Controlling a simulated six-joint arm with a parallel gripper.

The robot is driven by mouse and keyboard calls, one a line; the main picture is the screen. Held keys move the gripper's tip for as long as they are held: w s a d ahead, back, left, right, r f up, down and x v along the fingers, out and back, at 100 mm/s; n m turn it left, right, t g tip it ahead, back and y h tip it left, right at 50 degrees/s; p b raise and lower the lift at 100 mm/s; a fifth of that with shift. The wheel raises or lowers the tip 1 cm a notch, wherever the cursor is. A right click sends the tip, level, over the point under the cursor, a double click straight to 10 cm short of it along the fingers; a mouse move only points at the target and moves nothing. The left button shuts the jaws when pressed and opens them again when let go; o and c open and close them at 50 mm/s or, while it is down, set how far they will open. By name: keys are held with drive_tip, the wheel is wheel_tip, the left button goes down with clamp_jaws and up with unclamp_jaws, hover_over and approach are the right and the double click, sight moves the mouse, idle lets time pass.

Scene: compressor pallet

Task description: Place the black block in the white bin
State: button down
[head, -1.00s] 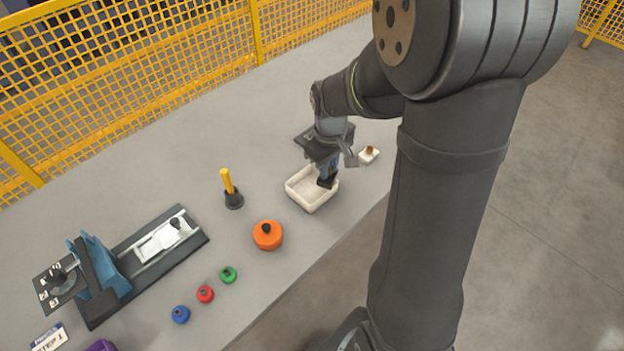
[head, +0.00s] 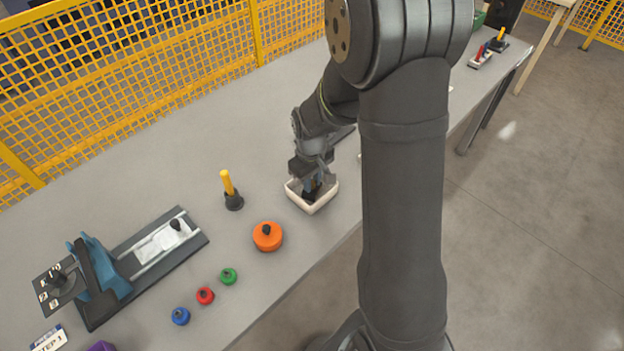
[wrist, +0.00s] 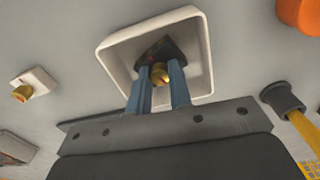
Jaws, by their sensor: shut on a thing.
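The white bin (head: 320,204) stands on the grey table below my gripper (head: 312,184). In the wrist view, the bin (wrist: 116,62) lies beyond my blue fingers. My gripper (wrist: 161,82) is shut on the brass knob of the black block (wrist: 158,48). The block is within the bin's outline in the wrist view, and its dark shape (head: 309,195) shows inside the bin in the head view. Whether the block touches the bin floor I cannot tell.
An orange round part (head: 267,237) and a black holder with a yellow handle (head: 229,189) stand left of the bin. Blue, red and green knobs (head: 205,295) lie nearer. A small white plate with a brass knob (wrist: 33,86) sits left in the wrist view.

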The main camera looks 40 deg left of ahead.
drive_tip(key=c, duration=1.3)
unclamp_jaws()
drive_tip(key=shift+f, duration=0.1)
wheel_tip(320, 180, up, 12)
drive_tip(key=shift+s, duration=0.1)
wheel_tip(320, 180, down, 12)
drive_tip(key=shift+r, duration=1.45)
